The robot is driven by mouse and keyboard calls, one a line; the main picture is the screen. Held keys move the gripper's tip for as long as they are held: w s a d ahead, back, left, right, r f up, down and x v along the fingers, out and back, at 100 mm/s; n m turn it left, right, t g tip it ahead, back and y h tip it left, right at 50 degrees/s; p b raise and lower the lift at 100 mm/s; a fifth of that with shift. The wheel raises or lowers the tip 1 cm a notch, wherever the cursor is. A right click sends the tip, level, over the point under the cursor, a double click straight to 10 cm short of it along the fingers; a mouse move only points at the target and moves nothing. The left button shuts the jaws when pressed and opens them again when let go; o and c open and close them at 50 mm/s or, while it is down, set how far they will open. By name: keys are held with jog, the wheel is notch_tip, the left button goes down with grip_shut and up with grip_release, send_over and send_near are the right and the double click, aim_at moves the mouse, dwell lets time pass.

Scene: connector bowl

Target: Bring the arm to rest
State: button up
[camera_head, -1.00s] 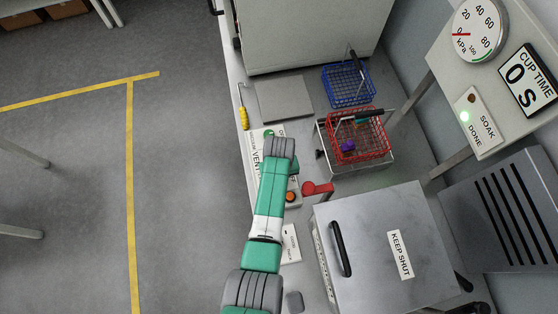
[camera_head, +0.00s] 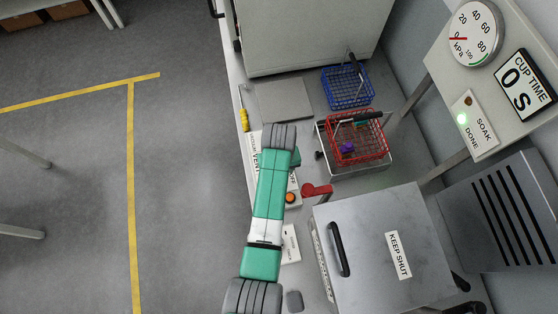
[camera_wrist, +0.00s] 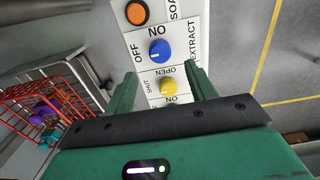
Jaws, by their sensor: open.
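My gripper shows in the wrist view (camera_wrist: 161,88), with its two green fingers apart and nothing between them. The fingers appear clear of the knobs. In the head view my green and grey arm reaches over the bench's left part and mostly hides the gripper and panel. The panel's orange button (camera_head: 290,197) shows beside the arm.
A red basket (camera_head: 358,138) with purple and teal items stands on a metal stand right of my arm. A blue basket (camera_head: 347,88) is behind it. A red lever (camera_head: 317,191) and a lidded metal box (camera_head: 375,245) are close on the right. Open floor lies left.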

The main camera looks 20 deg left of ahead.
dwell(0.4)
jog(key=w+r+m+t+y+p, duration=0.1)
jog(key=w+r+t, duration=0.3)
jog(key=r, duration=0.5)
jog(key=w+r+m+t+p, duration=0.1)
jog(key=w+r+t+p, duration=0.1)
jog(key=w+r, duration=0.55)
jog(key=w+d+r+m+t+y+p, duration=0.1)
jog(key=d+r+t, duration=0.15)
jog(key=r, duration=0.95)
jog(key=w+d+r+m+t+p, duration=0.15)
jog(key=r+t, duration=0.25)
jog(key=r, duration=0.8)
jog(key=s+d+r+t+p, duration=0.1)
jog(key=d+r+t, duration=0.1)
jog(key=r, duration=0.5)
jog(key=s+d+r+t, duration=0.1)
jog(key=s+r+t, duration=0.1)
jog(key=r, duration=0.5)
jog(key=s+d+r+m+t+p, duration=0.1)
jog(key=s+d+r+t, duration=0.2)
jog(key=s+r, duration=0.5)
jog(key=s+d+r+m+t+h+p, duration=0.1)
jog(key=s+r+t, duration=0.4)
jog(key=r, duration=1.1)
jog(key=s+d+m, duration=0.1)
jog(key=s+d, duration=0.1)
jog(key=s, duration=0.1)
jog(key=shift+s+d+h, duration=0.3)
jog(key=shift+s+d, duration=0.05)
